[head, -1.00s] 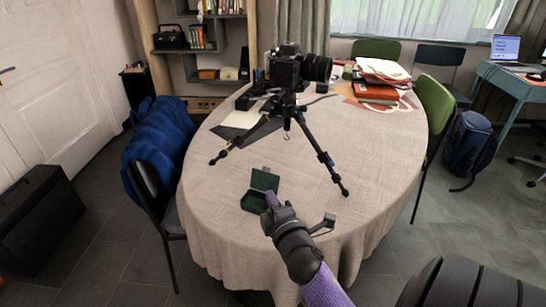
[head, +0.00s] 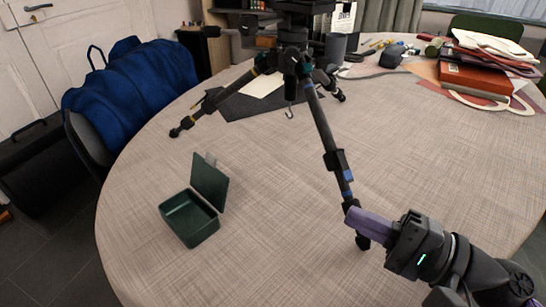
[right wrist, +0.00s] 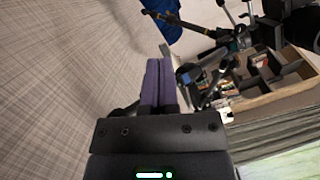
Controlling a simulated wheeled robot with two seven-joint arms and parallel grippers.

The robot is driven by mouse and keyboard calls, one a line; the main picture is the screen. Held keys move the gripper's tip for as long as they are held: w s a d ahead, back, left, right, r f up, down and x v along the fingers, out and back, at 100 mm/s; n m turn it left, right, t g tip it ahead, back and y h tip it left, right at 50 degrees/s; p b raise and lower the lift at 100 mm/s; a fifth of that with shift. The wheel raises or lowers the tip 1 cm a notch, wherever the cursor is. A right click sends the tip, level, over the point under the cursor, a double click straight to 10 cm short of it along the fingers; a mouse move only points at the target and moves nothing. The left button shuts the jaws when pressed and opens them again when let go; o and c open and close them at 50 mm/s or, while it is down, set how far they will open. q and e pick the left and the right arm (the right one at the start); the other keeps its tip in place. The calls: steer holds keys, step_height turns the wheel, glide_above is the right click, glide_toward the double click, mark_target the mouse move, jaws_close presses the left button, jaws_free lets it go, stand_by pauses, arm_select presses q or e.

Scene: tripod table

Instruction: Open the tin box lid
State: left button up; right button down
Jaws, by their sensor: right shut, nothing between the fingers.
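The dark green tin box (head: 190,218) stands on the table at the left front in the head view. Its lid (head: 209,184) stands up, hinged at the back right side, so the box is open and its inside looks empty. My right gripper (head: 352,215) is to the right of the box, clear of it, near the foot of a tripod leg. Its purple fingers are shut together with nothing between them, as the right wrist view (right wrist: 158,82) also shows. The box is out of the right wrist view. My left gripper does not show.
A black tripod (head: 322,130) stands on the cloth-covered table (head: 280,255), one leg close to my right gripper. A dark sheet (head: 250,103) lies under it. Red books (head: 475,78) and papers are at the back right. A blue jacket (head: 135,85) hangs on a chair at left.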

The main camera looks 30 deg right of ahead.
steer(key=shift+w+a+n, duration=0.1)
steer(key=shift+w+n, duration=0.05)
steer(key=shift+n, duration=0.15)
steer(key=p, duration=0.1)
glide_toward(208, 182)
steer(key=d+r, duration=0.1)
steer(key=d, duration=0.1)
steer(key=s+d+r, duration=0.1)
steer(key=d+r, duration=0.1)
steer(key=shift+s+d+r, duration=0.1)
steer(key=shift+s+d, duration=0.05)
steer(key=shift+s, duration=0.05)
steer(key=p+x, duration=0.7)
steer(key=x, duration=0.4)
steer(key=shift+w, duration=0.1)
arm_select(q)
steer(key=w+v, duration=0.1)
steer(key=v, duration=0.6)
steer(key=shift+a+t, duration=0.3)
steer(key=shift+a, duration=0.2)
arm_select(e)
steer(key=shift+f, duration=0.25)
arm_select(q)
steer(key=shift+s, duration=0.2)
